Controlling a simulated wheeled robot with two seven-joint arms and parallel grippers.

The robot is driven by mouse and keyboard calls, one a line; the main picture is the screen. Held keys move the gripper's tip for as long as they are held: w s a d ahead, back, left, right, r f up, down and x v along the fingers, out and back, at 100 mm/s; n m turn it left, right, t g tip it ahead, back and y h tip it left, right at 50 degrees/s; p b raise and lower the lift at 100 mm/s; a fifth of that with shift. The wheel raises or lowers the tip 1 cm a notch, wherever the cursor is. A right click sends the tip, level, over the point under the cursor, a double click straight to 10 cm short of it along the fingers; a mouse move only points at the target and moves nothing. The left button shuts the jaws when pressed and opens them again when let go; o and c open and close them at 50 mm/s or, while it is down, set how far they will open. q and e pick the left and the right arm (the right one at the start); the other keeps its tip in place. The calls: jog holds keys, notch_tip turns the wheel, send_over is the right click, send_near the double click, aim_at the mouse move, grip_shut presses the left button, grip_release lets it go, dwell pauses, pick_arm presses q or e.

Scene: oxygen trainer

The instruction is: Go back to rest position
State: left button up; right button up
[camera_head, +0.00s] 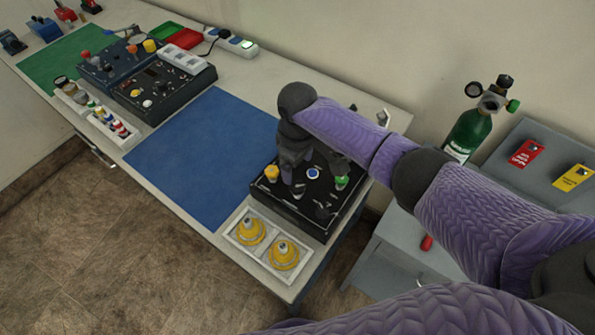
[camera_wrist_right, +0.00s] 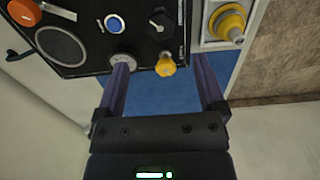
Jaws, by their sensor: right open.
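My right arm reaches in from the right in the head view, and its gripper (camera_head: 292,180) is over the black control panel (camera_head: 318,215) at the near end of the bench. In the right wrist view the right gripper (camera_wrist_right: 162,70) is open, with its two fingers apart. A yellow knob (camera_wrist_right: 166,65) shows between the fingertips, and a silver dial (camera_wrist_right: 122,62) is beside the left finger. I cannot tell whether a finger touches the panel. A blue button (camera_head: 285,174) and a green knob (camera_head: 341,182) are on the panel. My left gripper is not in view.
A white tray (camera_head: 262,264) with two yellow fittings sits beside the panel. A blue mat (camera_head: 190,160) lies clear on the bench. A green gas cylinder (camera_head: 468,134) stands behind my arm, by a grey cabinet (camera_head: 400,245). Other control boxes (camera_head: 165,92) are farther left.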

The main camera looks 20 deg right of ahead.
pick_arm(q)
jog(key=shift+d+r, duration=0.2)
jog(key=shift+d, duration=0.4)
pick_arm(e)
jog(key=shift+r, duration=0.95)
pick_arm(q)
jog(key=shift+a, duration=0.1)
